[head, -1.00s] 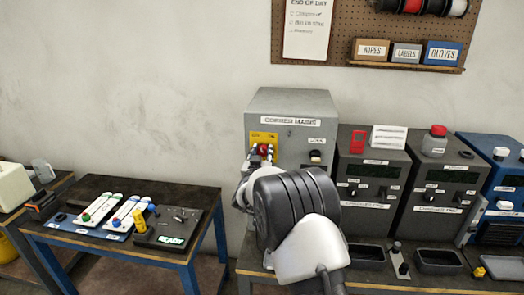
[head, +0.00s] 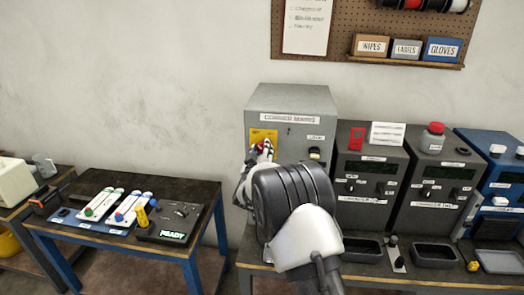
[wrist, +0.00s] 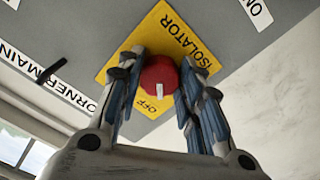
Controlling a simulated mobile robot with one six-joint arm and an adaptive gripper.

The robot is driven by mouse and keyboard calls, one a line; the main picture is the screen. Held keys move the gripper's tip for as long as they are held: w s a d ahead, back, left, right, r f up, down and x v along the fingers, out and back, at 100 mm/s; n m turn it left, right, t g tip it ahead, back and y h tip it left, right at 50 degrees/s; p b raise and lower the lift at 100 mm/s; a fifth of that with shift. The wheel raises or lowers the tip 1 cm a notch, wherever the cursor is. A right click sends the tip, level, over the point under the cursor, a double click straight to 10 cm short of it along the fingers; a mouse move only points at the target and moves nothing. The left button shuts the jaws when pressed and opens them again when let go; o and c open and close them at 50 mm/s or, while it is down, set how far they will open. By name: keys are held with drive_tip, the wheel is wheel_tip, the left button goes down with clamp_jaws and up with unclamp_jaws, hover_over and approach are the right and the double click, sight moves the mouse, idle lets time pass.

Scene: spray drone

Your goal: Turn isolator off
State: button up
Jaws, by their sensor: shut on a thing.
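The isolator is a red knob (wrist: 159,78) on a yellow plate (wrist: 180,30) marked ISOLATOR and OFF. A white mark on the knob's face lies on the side toward the word OFF in the wrist view. The plate (head: 263,134) is on the front of the grey mains cabinet (head: 290,98). My gripper (wrist: 158,85) has its blue-grey fingers on both sides of the knob, shut on it. In the head view my gripper (head: 262,153) is at the plate, and my arm hides the cabinet's lower front.
A black switch (head: 315,154) is on the cabinet right of the plate. Dark grey units (head: 368,155) with knobs stand close on the right. Trays (head: 433,257) lie in front. A low table (head: 190,190) with sliders is on the left, with a gap between.

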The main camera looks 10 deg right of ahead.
drive_tip(key=o, duration=1.1)
drive_tip(key=shift+c, duration=0.2)
drive_tip(key=v, duration=1.2)
